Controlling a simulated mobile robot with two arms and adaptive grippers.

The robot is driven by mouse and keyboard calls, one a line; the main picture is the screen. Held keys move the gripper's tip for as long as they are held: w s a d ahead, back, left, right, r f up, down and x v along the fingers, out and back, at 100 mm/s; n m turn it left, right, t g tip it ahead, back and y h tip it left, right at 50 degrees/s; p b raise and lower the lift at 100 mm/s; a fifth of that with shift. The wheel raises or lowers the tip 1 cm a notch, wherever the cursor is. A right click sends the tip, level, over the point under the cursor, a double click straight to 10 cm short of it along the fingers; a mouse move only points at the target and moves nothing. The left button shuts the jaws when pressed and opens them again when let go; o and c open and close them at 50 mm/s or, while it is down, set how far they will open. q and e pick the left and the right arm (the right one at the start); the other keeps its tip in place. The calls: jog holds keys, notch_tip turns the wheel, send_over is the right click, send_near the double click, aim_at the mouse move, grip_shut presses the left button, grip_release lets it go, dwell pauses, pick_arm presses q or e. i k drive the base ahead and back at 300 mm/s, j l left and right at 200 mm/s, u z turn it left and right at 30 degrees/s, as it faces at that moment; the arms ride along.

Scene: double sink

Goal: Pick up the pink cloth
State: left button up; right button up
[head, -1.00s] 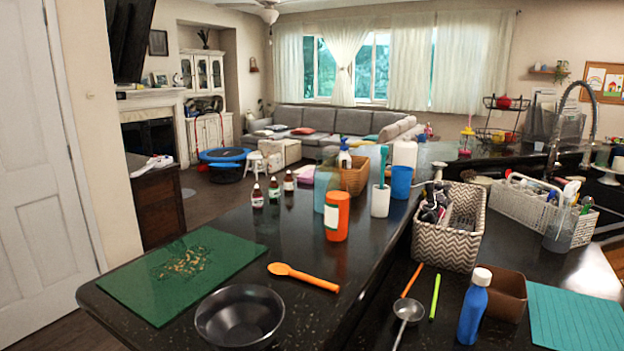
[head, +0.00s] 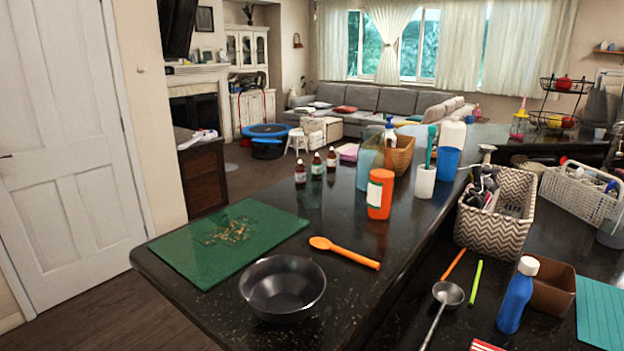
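A small folded pink thing, likely the pink cloth (head: 347,152), lies at the far edge of the dark counter, just right of the small brown bottles (head: 316,166) and left of a wicker basket (head: 401,155). It is small in the picture, and its right side is partly hidden behind a clear bluish bottle. Neither of my grippers shows in the head view.
The dark counter (head: 330,215) holds a green board (head: 222,240), a black bowl (head: 282,288), an orange spoon (head: 343,252), an orange canister (head: 380,193) and a chevron basket (head: 497,212). Open floor (head: 110,315) lies left of the counter, before a white door (head: 62,130).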

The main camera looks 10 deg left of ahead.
aim_at(350, 155)
jog(key=k+j+u, duration=0.15)
jog(key=k+u, duration=0.35)
jog(key=k, duration=0.15)
jog(key=i+j+u, duration=0.1)
jog(key=u, duration=0.35)
jog(key=i+j+u, duration=0.1)
jog(key=u, duration=0.3)
jog(key=i+j+u, duration=0.15)
jog(key=u, duration=0.3)
jog(key=i+u, duration=0.15)
jog(key=u, duration=0.3)
jog(key=i+z, duration=0.15)
jog(key=i, duration=0.55)
jog(key=i+z, duration=0.1)
jog(key=i, duration=0.55)
jog(key=i+j+z, duration=0.15)
jog(key=i, duration=0.55)
jog(key=i+l+z, duration=0.2)
jog(key=i+z, duration=0.6)
jog(key=z, duration=0.15)
jog(key=i+j+z, duration=0.1)
jog(key=i+z, duration=0.4)
jog(key=i+j+z, duration=0.25)
jog(key=z, duration=0.2)
jog(key=i+l+z, duration=0.25)
jog(key=z, duration=0.15)
jog(key=i+z, duration=1.25)
jog(key=i+j+z, duration=0.25)
jog(key=z, duration=0.15)
